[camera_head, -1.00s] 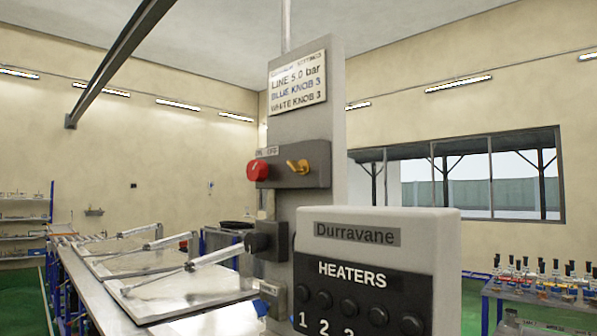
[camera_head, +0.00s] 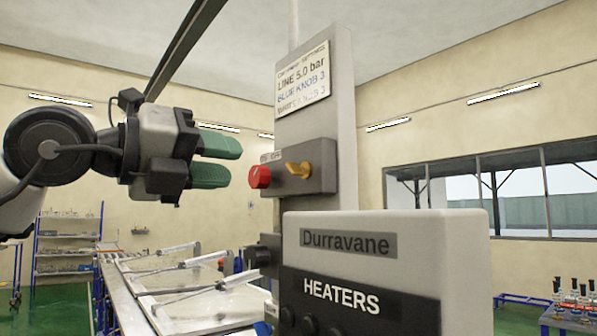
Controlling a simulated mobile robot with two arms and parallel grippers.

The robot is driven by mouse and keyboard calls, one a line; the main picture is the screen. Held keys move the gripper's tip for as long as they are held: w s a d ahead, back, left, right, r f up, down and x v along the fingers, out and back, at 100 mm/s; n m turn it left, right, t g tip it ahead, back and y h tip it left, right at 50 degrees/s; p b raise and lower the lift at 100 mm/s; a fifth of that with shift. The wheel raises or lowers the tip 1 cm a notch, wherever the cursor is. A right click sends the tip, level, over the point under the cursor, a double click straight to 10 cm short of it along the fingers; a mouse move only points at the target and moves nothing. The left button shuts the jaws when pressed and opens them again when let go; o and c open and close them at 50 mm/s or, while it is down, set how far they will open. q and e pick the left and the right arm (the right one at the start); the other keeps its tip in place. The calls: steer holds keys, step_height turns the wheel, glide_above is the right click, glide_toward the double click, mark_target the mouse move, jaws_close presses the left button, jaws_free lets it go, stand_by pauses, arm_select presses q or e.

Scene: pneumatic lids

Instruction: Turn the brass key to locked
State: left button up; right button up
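The brass key (camera_head: 299,170) sits on the front of a small grey switch box (camera_head: 318,181) on the grey column. A red knob (camera_head: 260,177) is on the left end of the same box, with a small ON/OFF label above it. My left gripper (camera_head: 238,162) has come in from the left, with its green-padded fingers pointing right. A narrow gap shows between the fingers, and nothing is seen between them. The fingertips appear left of the red knob, apart from it and from the key. My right gripper does not show.
A white Durravane heater box (camera_head: 390,226) stands in front of the column, below and right of the key. A settings plate (camera_head: 302,82) is above. A bench with metal lids (camera_head: 190,280) runs at lower left. Bottles (camera_head: 575,299) stand at the far right.

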mark_target(289, 169)
arm_select(q)
steer(key=p+x, duration=0.4)
steer(key=x, duration=0.5)
steer(key=shift+w+d+r, duration=0.15)
steer(key=shift+r, duration=0.05)
steer(key=shift+w+d+f+p, duration=0.15)
steer(key=shift+w+d+p, duration=0.2)
steer(key=shift+p, duration=0.1)
jaws_close()
